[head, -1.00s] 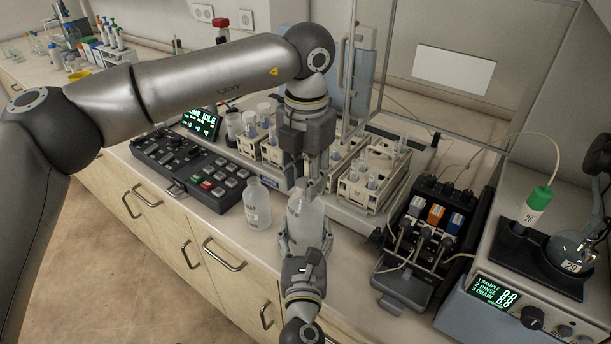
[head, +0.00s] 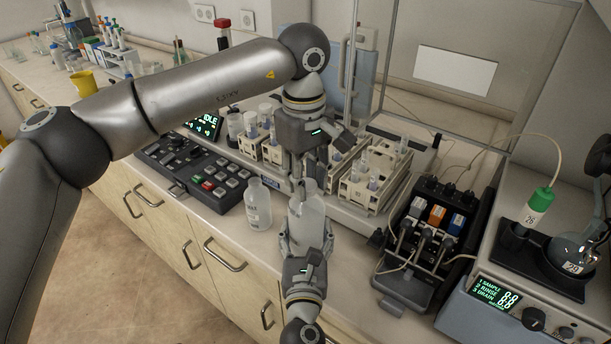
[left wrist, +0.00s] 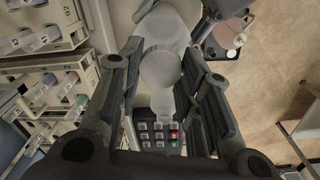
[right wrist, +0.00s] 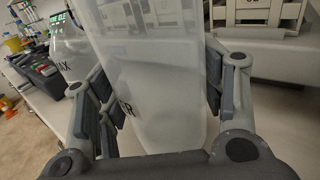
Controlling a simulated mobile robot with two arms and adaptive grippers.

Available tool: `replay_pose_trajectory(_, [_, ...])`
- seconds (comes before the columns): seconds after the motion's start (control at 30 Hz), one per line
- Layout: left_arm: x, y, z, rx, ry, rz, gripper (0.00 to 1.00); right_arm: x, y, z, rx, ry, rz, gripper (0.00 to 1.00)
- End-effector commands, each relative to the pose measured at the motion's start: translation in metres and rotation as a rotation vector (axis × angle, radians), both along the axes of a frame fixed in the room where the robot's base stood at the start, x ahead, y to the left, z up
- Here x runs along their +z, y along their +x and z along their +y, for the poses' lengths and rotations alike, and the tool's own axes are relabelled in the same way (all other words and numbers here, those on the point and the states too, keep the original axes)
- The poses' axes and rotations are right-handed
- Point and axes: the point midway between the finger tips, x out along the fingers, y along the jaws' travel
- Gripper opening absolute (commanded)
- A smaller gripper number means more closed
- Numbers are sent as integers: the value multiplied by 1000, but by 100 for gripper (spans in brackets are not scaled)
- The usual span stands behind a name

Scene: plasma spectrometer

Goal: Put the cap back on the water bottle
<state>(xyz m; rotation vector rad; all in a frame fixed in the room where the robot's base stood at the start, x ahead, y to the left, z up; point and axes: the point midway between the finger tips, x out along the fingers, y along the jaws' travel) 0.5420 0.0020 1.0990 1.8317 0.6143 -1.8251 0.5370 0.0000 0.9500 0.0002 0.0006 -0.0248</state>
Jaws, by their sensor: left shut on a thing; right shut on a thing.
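The water bottle (head: 307,222), a translucent pale bottle, stands upright at the counter's front edge. My right gripper (head: 305,243) is shut around its body; the right wrist view shows the bottle (right wrist: 150,75) between the fingers. My left gripper (head: 308,178) points down from above, right over the bottle's top. It is shut on the round, pale cap (left wrist: 160,67), which shows in the left wrist view with the bottle (left wrist: 168,24) beyond it. The fingers hide the bottle's mouth in the head view, so I cannot tell whether the cap touches it.
A second translucent bottle (head: 257,205) stands close to the left. A black keypad panel (head: 190,165) lies farther left. Racks of vials (head: 372,180) stand behind, and a pump unit (head: 430,235) and a spectrometer unit (head: 525,300) stand to the right.

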Motion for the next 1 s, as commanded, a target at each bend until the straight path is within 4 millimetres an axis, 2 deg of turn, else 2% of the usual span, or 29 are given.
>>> replay_pose_trajectory(0.2, [1,2,0,-390,0,-3,25,0,0,0,-1,0,1,0])
replay_pose_trajectory(0.33, [0,2,-1,-583,1,-3,25,0,0,0,-1,0,1,0])
replay_pose_trajectory(0.5, [1,2,-1,-593,0,-4,25,0,0,0,-1,0,1,0])
replay_pose_trajectory(0.53, [1,2,-1,-593,0,-4,36,0,0,0,-1,0,1,0])
replay_pose_trajectory(0.67, [0,2,-1,-592,0,-4,53,-1,0,0,-1,-1,1,0])
replay_pose_trajectory(1.0, [1,1,-1,-592,0,-2,54,-1,0,0,0,-1,1,0])
